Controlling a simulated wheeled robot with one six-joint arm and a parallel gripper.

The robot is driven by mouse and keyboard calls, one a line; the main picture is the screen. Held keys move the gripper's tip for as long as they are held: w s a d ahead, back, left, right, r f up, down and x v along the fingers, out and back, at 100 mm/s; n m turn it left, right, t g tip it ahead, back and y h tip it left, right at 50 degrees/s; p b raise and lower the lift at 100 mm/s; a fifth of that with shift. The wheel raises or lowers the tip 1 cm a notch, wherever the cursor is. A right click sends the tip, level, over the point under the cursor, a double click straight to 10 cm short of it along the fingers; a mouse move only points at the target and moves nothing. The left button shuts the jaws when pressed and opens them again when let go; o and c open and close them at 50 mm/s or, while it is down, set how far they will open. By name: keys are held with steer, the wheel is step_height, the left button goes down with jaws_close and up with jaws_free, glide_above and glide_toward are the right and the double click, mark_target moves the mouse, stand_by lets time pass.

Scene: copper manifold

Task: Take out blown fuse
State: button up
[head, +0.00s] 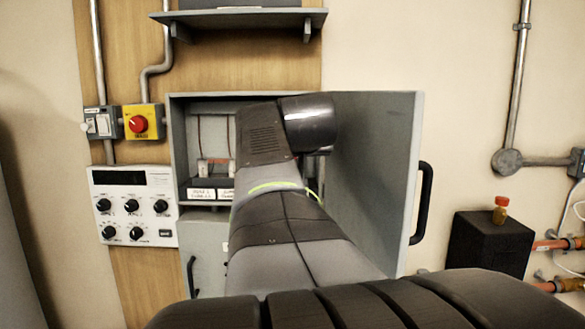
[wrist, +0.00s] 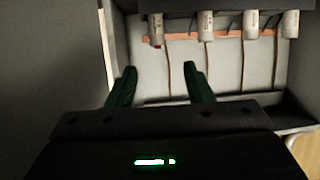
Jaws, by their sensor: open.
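In the wrist view several pale cylindrical fuses sit in a row across the top of the picture. The leftmost fuse (wrist: 156,28) has a red mark at its end; the one beside it (wrist: 205,26) shows no red. My gripper (wrist: 161,75) is open and empty, its two green fingers apart. The fingertips point toward the leftmost fuse but do not appear to touch it. In the head view the open grey fuse cabinet (head: 179,135) is partly covered by my arm, which hides my gripper and most of the fuses.
The cabinet door (head: 375,180) stands open on the right, close to my arm. A grey shelf (head: 240,17) is above. A dark box (head: 490,243) with a small red-topped item (head: 500,210) stands at right.

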steer(key=shift+d+f+p+x, duration=0.15)
steer(key=shift+p+x, duration=0.5)
steer(key=shift+x, duration=1.95)
steer(key=shift+d+f+p+x, duration=0.1)
steer(key=shift+p+x, duration=0.55)
steer(key=shift+x, duration=2)
steer(key=shift+s, duration=0.1)
jaws_close()
steer(key=shift+r, duration=0.2)
